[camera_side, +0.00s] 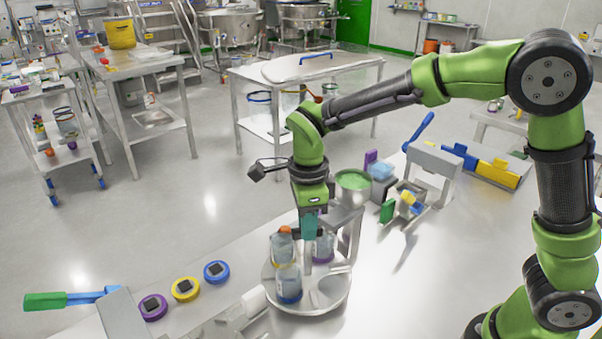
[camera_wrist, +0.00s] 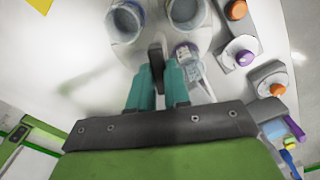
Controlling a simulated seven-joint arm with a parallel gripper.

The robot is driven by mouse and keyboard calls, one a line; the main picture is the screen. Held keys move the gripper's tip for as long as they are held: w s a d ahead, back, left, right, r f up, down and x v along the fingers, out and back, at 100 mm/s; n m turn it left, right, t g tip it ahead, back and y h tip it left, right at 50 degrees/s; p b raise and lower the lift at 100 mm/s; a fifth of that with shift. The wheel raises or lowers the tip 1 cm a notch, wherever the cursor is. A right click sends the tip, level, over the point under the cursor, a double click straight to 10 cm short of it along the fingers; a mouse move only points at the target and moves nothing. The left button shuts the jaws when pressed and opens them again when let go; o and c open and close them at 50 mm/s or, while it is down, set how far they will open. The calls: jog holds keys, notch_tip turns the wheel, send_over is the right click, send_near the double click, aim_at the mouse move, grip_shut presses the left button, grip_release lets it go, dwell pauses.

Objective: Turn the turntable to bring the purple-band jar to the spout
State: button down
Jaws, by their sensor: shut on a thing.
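The round grey turntable (camera_side: 322,304) stands on the bench under my gripper and carries several clear jars. The purple-band jar (camera_side: 322,248) is at its back right, partly hidden by my gripper. A blue-band jar (camera_side: 288,284) is at the front, and a jar with an orange top (camera_side: 283,245) is at the left. A metal hopper with green contents (camera_side: 353,183) stands behind the turntable; I cannot make out its spout. My gripper (camera_side: 309,238) points down over the turntable. In the wrist view, its teal fingers (camera_wrist: 157,82) are shut on a dark upright peg (camera_wrist: 156,53).
Purple (camera_side: 153,307), yellow (camera_side: 186,289) and blue (camera_side: 217,272) rings lie on the bench to the left. A green-handled lever (camera_side: 60,300) is at the far left. A grey frame (camera_side: 433,165) and a blue-yellow bin (camera_side: 490,167) stand at the back right. The bench right of the turntable is clear.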

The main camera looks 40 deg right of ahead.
jog(key=shift+r+m, duration=0.1)
jog(key=shift+m, duration=1.4)
jog(key=c, duration=1.1)
grip_release()
notch_tip(320, 180, up, 17)
jog(key=shift+f, duration=0.1)
